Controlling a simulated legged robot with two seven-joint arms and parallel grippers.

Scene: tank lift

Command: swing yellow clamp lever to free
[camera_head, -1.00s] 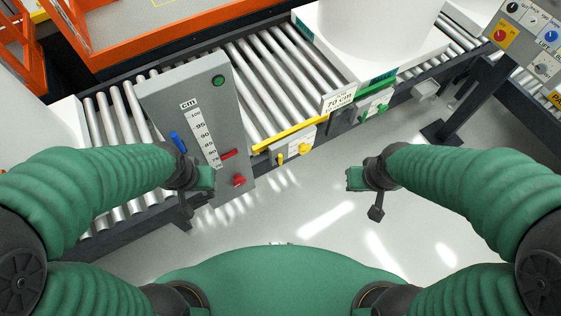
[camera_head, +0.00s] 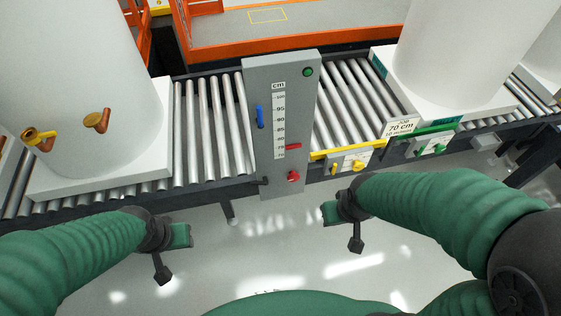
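A yellow clamp lever (camera_head: 358,165) sits on a small white plate (camera_head: 345,162) below a yellow bar (camera_head: 347,151) on the conveyor's front side. A smaller yellow piece (camera_head: 334,169) is at the left of that plate. The plate's lettering is too small to read. My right gripper (camera_head: 335,220) is in front of and below the plate, apart from the lever in the picture. My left gripper (camera_head: 174,250) is farther left, over the floor. Neither gripper visibly holds anything. I cannot tell whether their fingers are open or shut.
A grey cm-scale panel (camera_head: 280,75) with red and blue markers stands left of the lever. A green clamp (camera_head: 437,148) is to its right, by a 70 cm sign (camera_head: 400,127). White tanks (camera_head: 75,80) (camera_head: 470,45) stand on the rollers. Bare floor lies in front.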

